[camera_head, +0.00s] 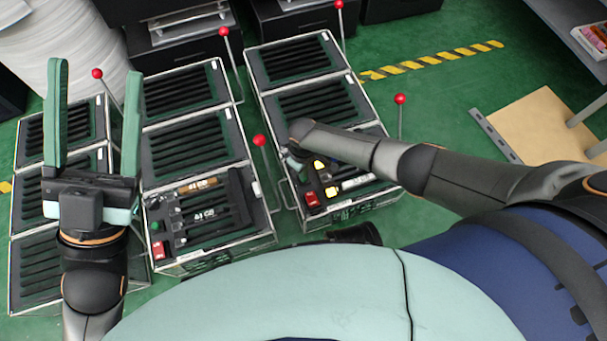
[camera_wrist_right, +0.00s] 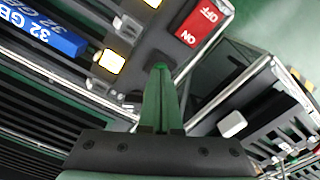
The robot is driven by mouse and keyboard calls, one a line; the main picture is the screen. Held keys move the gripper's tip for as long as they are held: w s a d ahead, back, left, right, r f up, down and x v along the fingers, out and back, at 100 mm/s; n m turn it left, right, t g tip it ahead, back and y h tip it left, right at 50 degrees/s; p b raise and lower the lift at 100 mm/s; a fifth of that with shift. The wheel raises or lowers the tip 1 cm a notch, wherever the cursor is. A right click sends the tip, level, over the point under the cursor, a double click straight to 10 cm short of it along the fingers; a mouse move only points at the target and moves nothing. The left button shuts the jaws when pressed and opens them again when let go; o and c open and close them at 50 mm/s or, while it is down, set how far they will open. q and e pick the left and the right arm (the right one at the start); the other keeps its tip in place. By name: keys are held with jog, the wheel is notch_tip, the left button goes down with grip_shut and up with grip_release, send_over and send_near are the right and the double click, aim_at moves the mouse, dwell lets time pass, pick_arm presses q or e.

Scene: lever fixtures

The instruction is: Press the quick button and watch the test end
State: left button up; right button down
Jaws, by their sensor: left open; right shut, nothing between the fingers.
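My right gripper (camera_wrist_right: 160,72) is shut and empty. In the right wrist view its fingertips are over the dark control panel of the right fixture, between a lit yellow square (camera_wrist_right: 111,61) and a red ON/OFF switch (camera_wrist_right: 198,20). A second yellow square (camera_wrist_right: 152,3) is lit at the top edge. In the head view the yellow lights (camera_head: 331,192) and red switch (camera_head: 312,199) show beside my right gripper (camera_head: 292,165). I cannot make out the quick button; the fingertips may cover it, and contact is unclear. My left gripper (camera_head: 95,70) is open and empty.
The right fixture holds a blue 32 GB module (camera_wrist_right: 45,32). A middle fixture (camera_head: 205,240) with a red switch (camera_head: 158,250) and a left fixture (camera_head: 30,275) stand alongside. Red-knobbed levers (camera_head: 260,140) rise beside them.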

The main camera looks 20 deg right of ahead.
notch_tip(320, 180, up, 6)
jog(key=p, duration=0.6)
pick_arm(q)
notch_tip(320, 180, up, 9)
jog(key=a+p, duration=0.1)
jog(key=p, duration=0.1)
jog(key=shift+s+h, duration=0.25)
jog(key=shift+h, duration=0.15)
pick_arm(e)
jog(key=shift+r, duration=0.95)
pick_arm(q)
jog(key=shift+w+a+n+t+y, duration=0.1)
jog(key=shift+n+t+y, duration=0.2)
jog(key=shift+t+y, duration=0.1)
